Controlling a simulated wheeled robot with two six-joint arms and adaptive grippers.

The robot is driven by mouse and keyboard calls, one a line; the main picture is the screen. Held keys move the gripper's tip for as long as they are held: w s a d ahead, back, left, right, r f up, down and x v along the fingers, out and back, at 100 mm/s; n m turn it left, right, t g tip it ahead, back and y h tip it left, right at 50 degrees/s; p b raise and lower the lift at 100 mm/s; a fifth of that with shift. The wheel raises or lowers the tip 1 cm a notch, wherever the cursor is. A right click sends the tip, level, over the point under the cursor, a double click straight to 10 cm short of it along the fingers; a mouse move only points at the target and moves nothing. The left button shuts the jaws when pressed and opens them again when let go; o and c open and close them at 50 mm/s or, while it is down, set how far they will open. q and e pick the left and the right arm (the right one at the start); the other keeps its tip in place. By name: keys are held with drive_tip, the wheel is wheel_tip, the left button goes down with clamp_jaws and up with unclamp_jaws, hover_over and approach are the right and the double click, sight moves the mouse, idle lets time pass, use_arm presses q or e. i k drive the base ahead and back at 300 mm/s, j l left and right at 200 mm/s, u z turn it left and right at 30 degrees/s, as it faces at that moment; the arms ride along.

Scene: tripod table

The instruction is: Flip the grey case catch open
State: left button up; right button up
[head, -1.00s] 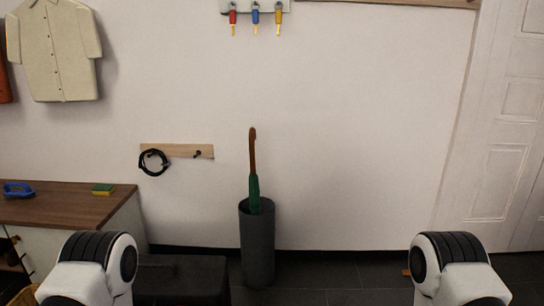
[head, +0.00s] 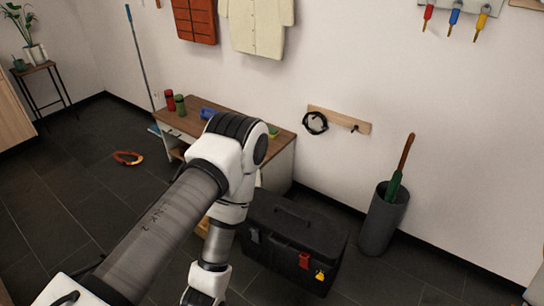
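A black case (head: 296,232) with a handle on its lid stands on the dark floor in the lower middle of the head view. Its lid looks closed. A small grey catch (head: 254,236) is on the left part of its front, close to my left arm; whether it is latched is too small to tell. A red catch (head: 304,260) is on the right part of the front. My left arm reaches in from the lower left, and its wrist end is left of the case at the bottom edge. My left gripper's fingers do not show clearly. My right gripper is out of view.
A yellow padlock-like piece (head: 320,275) is by the case's right corner. A grey umbrella stand (head: 380,222) is to the right. A wooden-topped bench (head: 280,142) stands behind my arm. Open floor lies left, with an orange loop (head: 128,158).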

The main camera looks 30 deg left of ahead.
sight(255, 230)
drive_tip(key=u, duration=1)
drive_tip(key=i+u, duration=0.45)
drive_tip(key=i+l+u, duration=0.1)
drive_tip(key=i+u, duration=0.4)
drive_tip(key=k, duration=0.05)
